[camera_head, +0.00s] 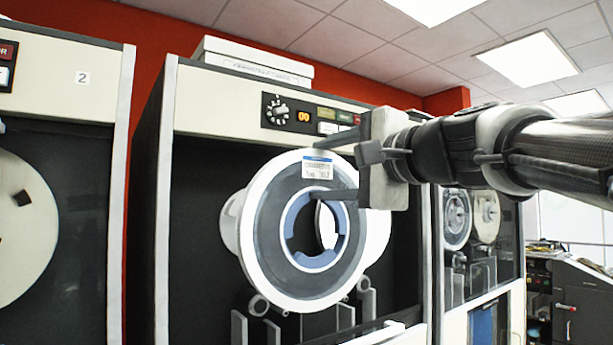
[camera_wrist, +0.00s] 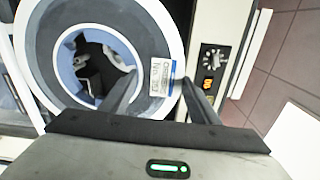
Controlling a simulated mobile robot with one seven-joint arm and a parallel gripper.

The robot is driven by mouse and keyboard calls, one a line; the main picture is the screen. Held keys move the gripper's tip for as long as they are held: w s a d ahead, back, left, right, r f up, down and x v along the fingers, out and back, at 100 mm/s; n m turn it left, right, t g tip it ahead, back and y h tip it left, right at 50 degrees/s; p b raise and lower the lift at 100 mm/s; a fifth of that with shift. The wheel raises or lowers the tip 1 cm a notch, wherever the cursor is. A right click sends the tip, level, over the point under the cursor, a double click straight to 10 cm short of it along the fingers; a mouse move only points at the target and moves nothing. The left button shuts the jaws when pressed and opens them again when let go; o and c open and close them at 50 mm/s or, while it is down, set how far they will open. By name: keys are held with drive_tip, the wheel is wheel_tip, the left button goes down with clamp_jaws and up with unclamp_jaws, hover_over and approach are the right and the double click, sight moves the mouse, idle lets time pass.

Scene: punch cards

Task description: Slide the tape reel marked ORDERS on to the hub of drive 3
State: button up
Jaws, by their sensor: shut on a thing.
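The tape reel (camera_head: 262,245) is a grey disc with a white rim and a blue inner ring around an open centre. Its label (camera_head: 318,168) has a blue band; the print is too small to read. My gripper (camera_head: 317,169) is shut on the reel's upper part, one finger above the rim and one in the centre hole. The wrist view shows the reel (camera_wrist: 40,50), its label (camera_wrist: 158,78) and my gripper (camera_wrist: 160,85) too. The reel is upright before the middle tape drive (camera_head: 215,105). No number shows on this drive, and its hub cannot be made out clearly.
A drive marked 2 (camera_head: 83,78) stands at the left with a cream reel (camera_head: 22,225). A pale disc (camera_head: 377,222) shows behind the held reel at right. Guide posts (camera_head: 365,300) stand below. A white box (camera_head: 255,62) lies on top of the middle drive.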

drive_tip(key=p+x, duration=0.3)
drive_tip(key=x, duration=0.9)
idle(0.6)
drive_tip(key=shift+w, duration=0.1)
idle(1.2)
drive_tip(key=shift+p+x, duration=0.85)
drive_tip(key=shift+x, duration=2.75)
drive_tip(key=o, duration=1.7)
drive_tip(key=shift+f, duration=0.15)
drive_tip(key=shift+c, duration=1.4)
